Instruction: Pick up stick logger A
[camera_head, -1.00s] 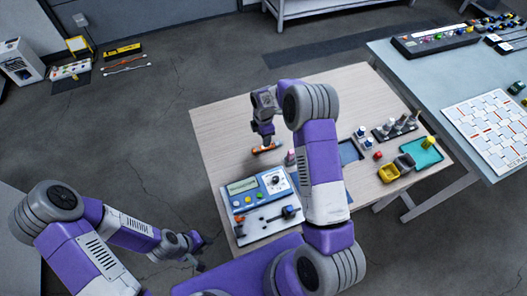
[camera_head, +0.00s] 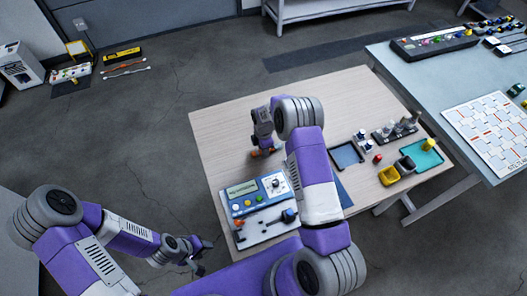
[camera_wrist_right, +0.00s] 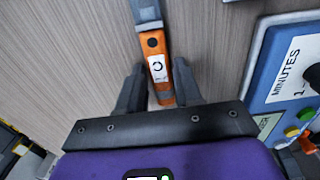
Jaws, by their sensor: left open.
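An orange and grey stick logger (camera_wrist_right: 157,66) with a white label lies on the wooden table; I cannot read a letter on it. In the head view only an orange bit (camera_head: 256,154) shows, the rest hidden by my right arm. My right gripper (camera_wrist_right: 160,68) is open, its dark fingers on either side of the stick with narrow gaps. It also shows low over the table in the head view (camera_head: 265,152). My left gripper (camera_head: 206,257) is open and empty, off the table's near left side.
A blue and white timer device (camera_head: 243,190) stands close to the right gripper. The table's far left is clear.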

